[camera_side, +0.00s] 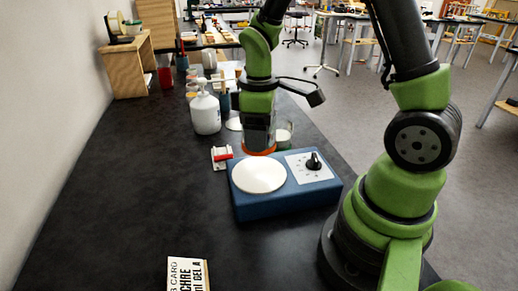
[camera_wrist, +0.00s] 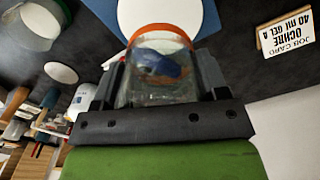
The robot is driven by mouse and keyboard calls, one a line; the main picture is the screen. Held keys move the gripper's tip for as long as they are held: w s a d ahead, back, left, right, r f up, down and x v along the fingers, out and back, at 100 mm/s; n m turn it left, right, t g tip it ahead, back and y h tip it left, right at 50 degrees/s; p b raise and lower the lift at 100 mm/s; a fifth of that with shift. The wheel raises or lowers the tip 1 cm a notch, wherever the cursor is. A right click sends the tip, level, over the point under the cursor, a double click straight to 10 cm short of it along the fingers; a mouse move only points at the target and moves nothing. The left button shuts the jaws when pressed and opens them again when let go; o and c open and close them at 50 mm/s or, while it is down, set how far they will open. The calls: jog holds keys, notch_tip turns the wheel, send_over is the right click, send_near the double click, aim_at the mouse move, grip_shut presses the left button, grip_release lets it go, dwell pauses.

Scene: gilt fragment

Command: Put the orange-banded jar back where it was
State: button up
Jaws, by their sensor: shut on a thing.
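The orange-banded jar (camera_wrist: 160,95) is clear glass with something blue showing inside. In the wrist view it sits between the two fingers of my gripper (camera_wrist: 158,75), which is shut on it. In the side view my gripper (camera_side: 259,128) points down, and the orange band (camera_side: 258,151) shows at the jar's lower end. The jar is over the back part of a blue device (camera_side: 285,207) with a round white plate (camera_side: 259,175). I cannot tell whether it touches the device.
A black knob (camera_side: 313,161) stands on the device's right. A white pump bottle (camera_side: 205,112), a white disc (camera_side: 234,124) and a glass vessel (camera_side: 284,133) stand behind. A small red-and-white item (camera_side: 222,155) is left. A job card (camera_side: 187,274) stands in front.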

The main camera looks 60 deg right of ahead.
jog(key=r, duration=0.3)
jog(key=shift+w+a+m, duration=0.2)
jog(key=shift+a+m, duration=0.15)
jog(key=shift+m, duration=0.05)
jog(key=a+m, duration=0.1)
jog(key=m, duration=0.1)
jog(key=w+a+m, duration=0.1)
jog(key=a, duration=0.1)
jog(key=shift+w+a+m, duration=0.2)
jog(key=shift+a+m, duration=0.05)
jog(key=shift+m, duration=0.15)
jog(key=n, duration=0.5)
send_over(211, 196)
notch_tip(211, 196, down, 11)
jog(key=shift+f, duration=0.1)
jog(key=shift+m, duration=0.3)
jog(key=shift+f, duration=2.5)
